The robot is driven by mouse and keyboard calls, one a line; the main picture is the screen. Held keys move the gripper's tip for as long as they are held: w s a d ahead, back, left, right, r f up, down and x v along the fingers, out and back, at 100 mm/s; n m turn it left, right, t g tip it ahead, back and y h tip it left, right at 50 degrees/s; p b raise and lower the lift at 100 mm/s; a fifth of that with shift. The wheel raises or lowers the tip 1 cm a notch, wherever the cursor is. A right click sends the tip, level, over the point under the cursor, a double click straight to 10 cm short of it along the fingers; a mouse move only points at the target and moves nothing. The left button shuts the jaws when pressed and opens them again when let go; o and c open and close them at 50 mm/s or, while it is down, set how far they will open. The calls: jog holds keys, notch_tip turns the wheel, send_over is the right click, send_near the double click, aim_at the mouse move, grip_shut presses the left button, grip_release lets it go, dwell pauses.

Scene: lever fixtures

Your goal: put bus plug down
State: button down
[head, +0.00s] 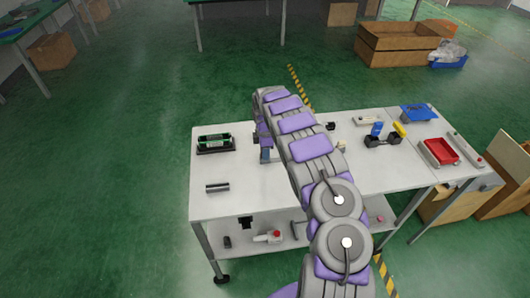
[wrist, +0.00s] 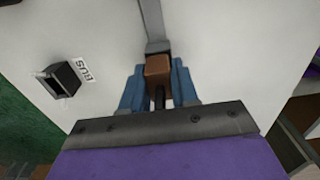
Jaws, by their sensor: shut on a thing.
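My gripper (wrist: 159,82) has blue fingers closed on both sides of a small brown block with a dark stem, which I take for the bus plug (wrist: 158,66). It is over the white tabletop; I cannot tell whether the plug touches it. A black open-ended housing (wrist: 62,79) marked "BUS" stands to the left in the wrist view, apart from the plug. In the head view my arm hides most of my gripper (head: 265,154), and the plug cannot be made out there.
The white table (head: 245,178) holds a green-and-black fixture (head: 215,143) at the back left and a dark bar-like piece (head: 217,188) at the front left. A blue-and-yellow lever device (head: 383,135) and a red tray (head: 440,152) stand on the right. Bare tabletop lies left of my arm.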

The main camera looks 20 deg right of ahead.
jog(key=shift+a, duration=0.15)
jog(key=c, duration=0.8)
grip_release()
jog(key=shift+c, duration=0.2)
jog(key=shift+r, duration=0.1)
